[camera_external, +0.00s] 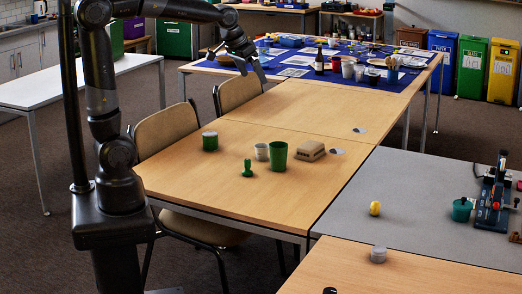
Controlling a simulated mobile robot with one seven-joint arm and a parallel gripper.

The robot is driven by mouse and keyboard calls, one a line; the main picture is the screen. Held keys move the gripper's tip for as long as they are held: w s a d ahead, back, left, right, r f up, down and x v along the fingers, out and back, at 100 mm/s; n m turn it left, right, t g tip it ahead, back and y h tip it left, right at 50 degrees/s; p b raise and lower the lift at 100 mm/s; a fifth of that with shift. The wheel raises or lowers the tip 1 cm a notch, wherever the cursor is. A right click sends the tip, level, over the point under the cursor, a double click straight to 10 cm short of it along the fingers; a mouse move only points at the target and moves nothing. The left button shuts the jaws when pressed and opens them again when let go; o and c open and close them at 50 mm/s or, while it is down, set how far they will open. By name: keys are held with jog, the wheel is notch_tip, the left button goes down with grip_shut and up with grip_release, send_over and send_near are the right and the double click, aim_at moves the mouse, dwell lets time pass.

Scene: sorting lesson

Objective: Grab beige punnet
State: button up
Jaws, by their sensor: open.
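The beige punnet (311,150) sits on the wooden table, right of a green cup. It looks like a small, low box, and its inside cannot be made out. My gripper (252,70) is at the end of my raised arm, up and to the left of the punnet in the picture. It is open, well apart from the punnet, and nothing shows between its fingers.
A green cup (278,156), a pale cup (261,152), a small green item (247,168) and a green jar (210,141) stand left of the punnet. Chairs (168,131) line the table's left side. The wood (310,108) behind the punnet is mostly clear.

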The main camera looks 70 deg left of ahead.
jog(key=w+a+f+n, duration=0.1)
jog(key=w+a, duration=0.2)
jog(key=w, duration=0.3)
jog(key=w+a+f, duration=0.2)
jog(key=w+a, duration=0.2)
jog(key=w, duration=0.2)
jog(key=n+g+y, duration=0.2)
jog(key=n, duration=0.2)
send_over(310, 145)
jog(key=f, duration=3.1)
jog(key=shift+s+d+f, duration=0.15)
jog(key=shift+s+d, duration=0.2)
jog(key=shift+s, duration=0.05)
jog(key=shift+w+a+f, duration=0.15)
jog(key=shift+w+f, duration=0.05)
jog(key=shift+f, duration=0.3)
notch_tip(310, 145, down, 4)
jog(key=shift+w+a+f, duration=0.1)
jog(key=shift+w+a, duration=0.05)
jog(key=shift+w+a+f, duration=0.15)
jog(key=shift+w+f, duration=0.05)
jog(key=shift+f, duration=0.4)
jog(key=shift+f, duration=0.2)
